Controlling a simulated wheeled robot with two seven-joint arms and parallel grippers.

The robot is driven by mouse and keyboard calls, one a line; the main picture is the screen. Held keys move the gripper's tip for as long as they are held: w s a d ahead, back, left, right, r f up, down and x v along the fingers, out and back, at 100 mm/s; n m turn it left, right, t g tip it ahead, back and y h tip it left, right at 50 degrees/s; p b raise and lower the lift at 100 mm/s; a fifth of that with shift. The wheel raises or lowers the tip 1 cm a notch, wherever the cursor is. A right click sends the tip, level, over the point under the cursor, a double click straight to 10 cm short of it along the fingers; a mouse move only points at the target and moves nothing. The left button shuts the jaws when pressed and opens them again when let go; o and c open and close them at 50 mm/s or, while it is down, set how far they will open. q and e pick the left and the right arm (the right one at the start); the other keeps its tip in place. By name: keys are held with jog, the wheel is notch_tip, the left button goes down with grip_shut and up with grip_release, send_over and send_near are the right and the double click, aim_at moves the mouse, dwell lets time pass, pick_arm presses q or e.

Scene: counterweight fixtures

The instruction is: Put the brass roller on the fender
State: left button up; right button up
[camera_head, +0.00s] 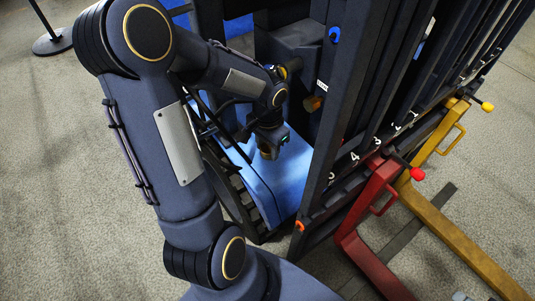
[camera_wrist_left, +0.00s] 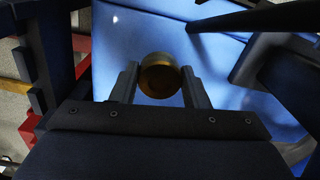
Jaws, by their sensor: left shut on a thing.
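The brass roller (camera_wrist_left: 160,76) is a short round brass-coloured piece, seen nearly end-on between my left fingers in the left wrist view. My left gripper (camera_wrist_left: 159,84) is shut on it. The blue panel (camera_wrist_left: 125,50) also lies behind the roller in the left wrist view. I cannot tell whether the roller touches it. My right gripper is out of view.
Red forks (camera_head: 372,200) and yellow forks (camera_head: 455,235) stand further right. Open carpet (camera_head: 60,150) lies at left.

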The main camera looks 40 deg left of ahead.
aim_at(268, 155)
pick_arm(q)
jog(key=shift+f+b, duration=0.45)
jog(key=shift+f, duration=1.25)
jog(key=shift+f, duration=0.15)
jog(key=o, duration=1.2)
